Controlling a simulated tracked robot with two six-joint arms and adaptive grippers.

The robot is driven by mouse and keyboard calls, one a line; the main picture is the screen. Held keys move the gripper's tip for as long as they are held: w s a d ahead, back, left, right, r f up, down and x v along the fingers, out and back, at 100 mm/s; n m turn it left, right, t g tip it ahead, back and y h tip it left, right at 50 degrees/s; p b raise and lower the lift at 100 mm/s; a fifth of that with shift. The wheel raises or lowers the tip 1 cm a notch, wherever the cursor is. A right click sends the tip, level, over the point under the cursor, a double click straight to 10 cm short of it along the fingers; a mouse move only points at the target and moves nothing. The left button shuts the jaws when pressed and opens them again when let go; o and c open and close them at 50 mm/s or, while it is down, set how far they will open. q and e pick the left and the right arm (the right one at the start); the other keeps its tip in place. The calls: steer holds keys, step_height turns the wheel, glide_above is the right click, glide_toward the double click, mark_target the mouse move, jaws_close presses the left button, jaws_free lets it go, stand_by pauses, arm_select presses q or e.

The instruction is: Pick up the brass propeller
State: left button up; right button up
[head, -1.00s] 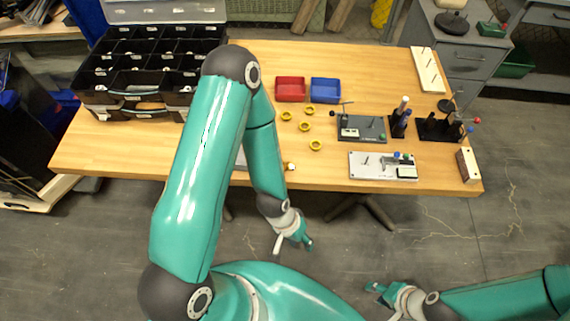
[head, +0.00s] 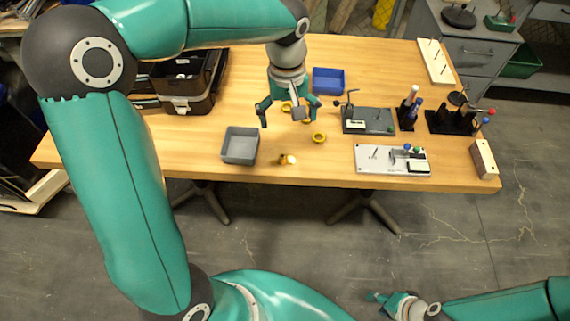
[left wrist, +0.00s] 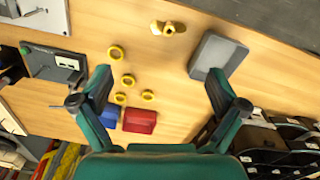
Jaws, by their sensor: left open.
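The brass propeller (head: 286,159) lies on the wooden table near its front edge, just right of a grey tray. It also shows in the left wrist view (left wrist: 168,27) at the top, beside the grey tray. My left gripper (head: 289,112) is open and empty above the table, farther back than the propeller.
The grey tray (head: 239,146) stands left of the propeller. Several yellow rings (head: 319,138) lie on the table. A blue tray (head: 328,80) and a red tray (left wrist: 139,121) stand at the back. Fixtures (head: 392,160) fill the right; black bins (head: 185,80) the left.

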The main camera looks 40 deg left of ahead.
arm_select(q)
glide_above(283, 155)
steer(key=shift+n, duration=0.3)
step_height(283, 155, down, 10)
steer(key=shift+s+d+r+b, duration=0.1)
steer(key=shift+d+b, duration=0.05)
steer(key=shift+b, duration=0.15)
steer(key=shift+f, duration=2.8)
steer(key=c, duration=1.2)
steer(key=shift+r, duration=0.15)
step_height(283, 155, up, 20)
steer(key=shift+f+p, duration=0.1)
steer(key=shift+p, duration=0.6)
